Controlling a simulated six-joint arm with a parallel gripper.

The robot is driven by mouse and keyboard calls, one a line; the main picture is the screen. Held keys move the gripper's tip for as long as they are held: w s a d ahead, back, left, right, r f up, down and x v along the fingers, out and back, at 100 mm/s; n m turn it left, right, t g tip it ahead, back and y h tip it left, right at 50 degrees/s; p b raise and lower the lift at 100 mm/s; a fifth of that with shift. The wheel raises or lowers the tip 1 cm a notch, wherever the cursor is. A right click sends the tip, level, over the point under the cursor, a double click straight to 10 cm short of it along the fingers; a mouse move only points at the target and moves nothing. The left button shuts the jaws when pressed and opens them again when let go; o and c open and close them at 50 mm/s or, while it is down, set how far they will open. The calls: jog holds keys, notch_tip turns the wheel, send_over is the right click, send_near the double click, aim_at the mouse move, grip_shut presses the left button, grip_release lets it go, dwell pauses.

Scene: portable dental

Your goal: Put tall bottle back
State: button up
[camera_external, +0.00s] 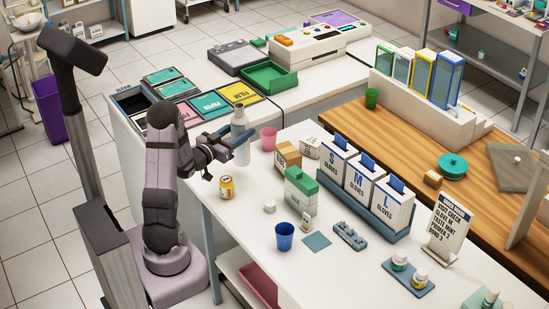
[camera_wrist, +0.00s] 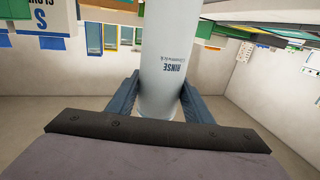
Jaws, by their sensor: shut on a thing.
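The tall bottle (camera_external: 241,148) is white with a grey top and stands upright in the external view. In the wrist view the tall bottle (camera_wrist: 170,60) carries the word RINSE, which appears upside down. My gripper (camera_external: 229,138) is shut on the bottle's side, and in the wrist view the two blue-grey fingers of my gripper (camera_wrist: 160,95) press on either side of it. The bottle is above the white table's left part, near the pink cup. I cannot tell whether its base touches the table.
A pink cup (camera_external: 268,139), a yellow-labelled jar (camera_external: 226,187), a brown box (camera_external: 287,157) and a green-and-white carton (camera_external: 300,190) stand close by. Behind are labelled folders (camera_external: 209,105) and a green tray (camera_external: 269,80). Glove boxes (camera_external: 362,177) stand to the right. Clear table lies around the jar.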

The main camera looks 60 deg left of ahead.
jog(key=shift+f, duration=2.75)
jog(key=shift+f, duration=0.15)
jog(key=o, duration=1.2)
jog(key=shift+r, duration=0.2)
jog(key=b+v, duration=0.1)
jog(key=v, duration=0.6)
jog(key=shift+s+b, duration=0.25)
jog(key=shift+b, duration=0.1)
